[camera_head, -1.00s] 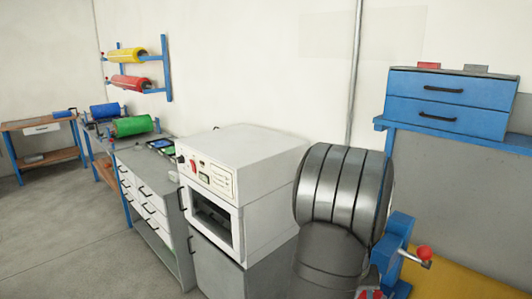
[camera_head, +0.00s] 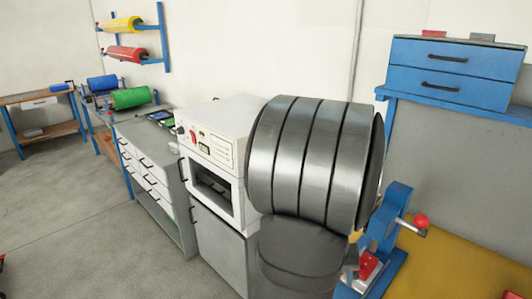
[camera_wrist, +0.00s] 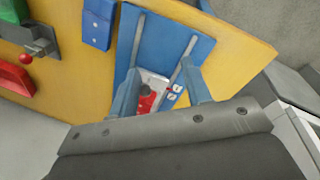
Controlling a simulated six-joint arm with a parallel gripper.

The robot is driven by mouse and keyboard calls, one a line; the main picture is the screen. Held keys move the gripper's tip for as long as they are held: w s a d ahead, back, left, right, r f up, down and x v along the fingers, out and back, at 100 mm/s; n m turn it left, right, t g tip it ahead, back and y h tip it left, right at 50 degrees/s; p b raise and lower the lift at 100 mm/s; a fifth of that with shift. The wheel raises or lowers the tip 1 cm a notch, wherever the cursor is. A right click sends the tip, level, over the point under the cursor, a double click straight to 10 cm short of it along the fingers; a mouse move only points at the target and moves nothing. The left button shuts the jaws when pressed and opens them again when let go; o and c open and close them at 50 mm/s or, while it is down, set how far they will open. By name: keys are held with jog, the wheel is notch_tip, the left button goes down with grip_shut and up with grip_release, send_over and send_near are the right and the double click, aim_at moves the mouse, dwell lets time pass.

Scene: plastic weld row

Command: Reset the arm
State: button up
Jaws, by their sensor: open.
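My gripper (camera_wrist: 162,88) shows in the wrist view, with its wide grey body across the bottom and two blue-grey fingers spread apart. It is open, and I see nothing held between the fingers. Beyond them is a blue fixture (camera_wrist: 158,38) with two grey rails and a red-and-white part. Whether the fingers touch it I cannot tell. In the head view my large grey arm link fills the middle, and the gripper is hidden or out of frame.
A blue stand (camera_head: 392,215) with a red-knobbed lever is close to my arm, by a yellow surface (camera_head: 455,265). A white oven-like machine (camera_head: 225,150) stands behind my arm. Blue drawers (camera_head: 450,75) are at right. Open floor (camera_head: 80,220) lies at left.

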notch_tip(320, 180, up, 10)
jog(key=a+n, duration=0.2)
jog(key=shift+r, duration=0.2)
jog(key=shift+s, duration=0.1)
